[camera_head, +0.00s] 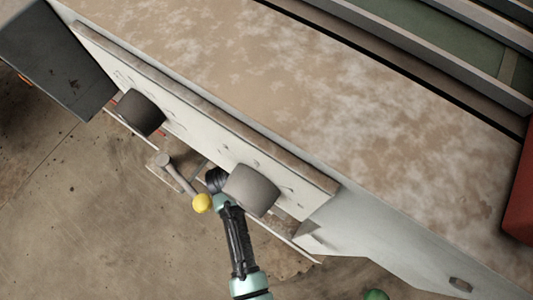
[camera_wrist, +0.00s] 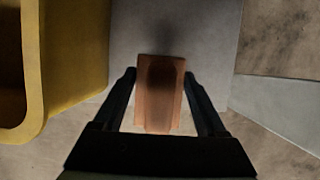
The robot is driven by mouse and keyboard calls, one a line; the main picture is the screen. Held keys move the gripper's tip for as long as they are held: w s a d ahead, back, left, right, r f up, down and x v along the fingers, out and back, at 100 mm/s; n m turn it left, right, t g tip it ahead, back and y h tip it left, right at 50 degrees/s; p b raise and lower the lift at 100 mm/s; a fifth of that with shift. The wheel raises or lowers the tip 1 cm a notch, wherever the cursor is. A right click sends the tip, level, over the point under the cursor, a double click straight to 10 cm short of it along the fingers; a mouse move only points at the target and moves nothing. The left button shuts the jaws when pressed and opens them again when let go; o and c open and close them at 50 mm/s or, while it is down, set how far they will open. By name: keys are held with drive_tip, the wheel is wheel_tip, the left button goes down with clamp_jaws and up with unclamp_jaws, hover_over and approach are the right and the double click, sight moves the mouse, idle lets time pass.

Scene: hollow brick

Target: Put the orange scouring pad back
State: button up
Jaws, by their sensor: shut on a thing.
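The orange scouring pad (camera_wrist: 160,95) is a brownish-orange block in the middle of the wrist view, with a dark shadow over its upper face. My gripper (camera_wrist: 159,76) has one black finger on each side of it and is shut on it. A flat grey surface (camera_wrist: 185,30) lies beyond the pad; I cannot tell whether the pad touches it. In the head view my arm reaches up from the bottom to the bench-like white structure, and the gripper and pad are hidden there.
A yellow open container (camera_wrist: 62,60) stands close on the left in the wrist view. A second dark cylinder (camera_head: 140,112) is further left. Open floor lies at lower left.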

drive_tip(key=w+d, duration=0.2)
drive_tip(key=w, duration=0.1)
drive_tip(key=shift+w+d+b, duration=0.15)
drive_tip(key=shift+w+b, duration=0.05)
drive_tip(key=shift+b, duration=0.1)
drive_tip(key=shift+b+x, duration=1.05)
drive_tip(key=shift+x, duration=0.75)
drive_tip(key=shift+s+f, duration=0.1)
drive_tip(key=shift+s, duration=0.1)
drive_tip(key=shift+f, duration=0.15)
drive_tip(key=o, duration=1.2)
drive_tip(key=shift+o, duration=0.2)
drive_tip(key=p+v, duration=0.3)
drive_tip(key=v, duration=0.4)
drive_tip(key=shift+r+p, duration=0.3)
drive_tip(key=shift+r, duration=0.15)
drive_tip(key=shift+s, duration=0.1)
